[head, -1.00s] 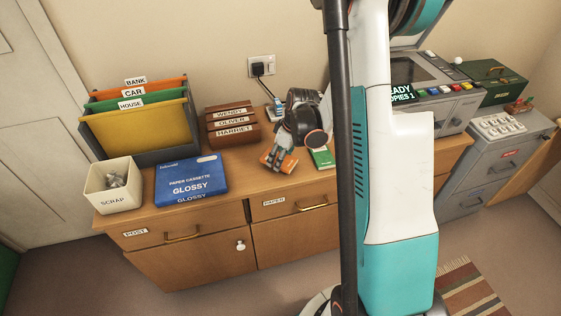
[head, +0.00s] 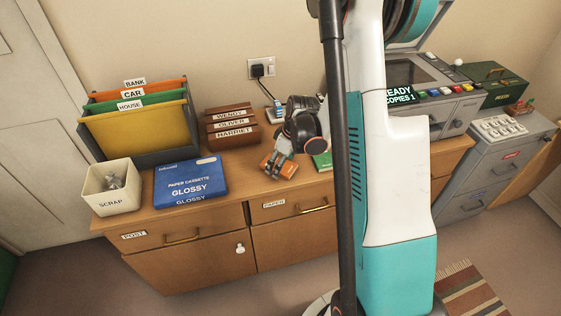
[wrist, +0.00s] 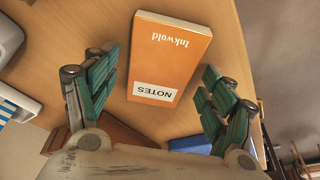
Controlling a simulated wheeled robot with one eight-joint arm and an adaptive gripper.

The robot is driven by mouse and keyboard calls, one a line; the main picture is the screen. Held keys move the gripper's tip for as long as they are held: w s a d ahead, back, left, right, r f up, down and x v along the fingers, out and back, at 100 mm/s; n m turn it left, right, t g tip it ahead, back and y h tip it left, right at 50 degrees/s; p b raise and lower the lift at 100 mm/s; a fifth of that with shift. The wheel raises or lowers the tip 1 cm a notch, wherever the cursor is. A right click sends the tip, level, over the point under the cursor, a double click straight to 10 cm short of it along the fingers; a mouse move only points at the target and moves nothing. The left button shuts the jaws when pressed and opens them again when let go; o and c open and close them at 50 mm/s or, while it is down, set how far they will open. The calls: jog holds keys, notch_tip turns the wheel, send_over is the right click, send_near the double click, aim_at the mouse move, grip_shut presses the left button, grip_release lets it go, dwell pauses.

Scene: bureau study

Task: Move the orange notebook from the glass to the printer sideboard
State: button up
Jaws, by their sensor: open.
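The orange notebook (head: 288,169) rests on the wooden printer sideboard (head: 230,202), near its front edge. In the wrist view the notebook (wrist: 172,48) shows its "Inkwold" cover and white NOTES label, with bare wood around it. My gripper (head: 279,164) is just above it in the head view. In the wrist view my gripper (wrist: 160,68) is open, one finger on each side of the notebook, with gaps showing on both sides. No glass is seen under the notebook.
The blue paper cassette box (head: 190,181), the scrap pot (head: 111,200), the file rack (head: 140,125) and a brown letter rack (head: 231,127) stand to the left. The printer (head: 420,95) is at the right.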

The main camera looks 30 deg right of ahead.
aim_at(289, 168)
jog(key=p+v, duration=0.4)
jog(key=v, duration=0.8)
jog(key=shift+p, duration=0.35)
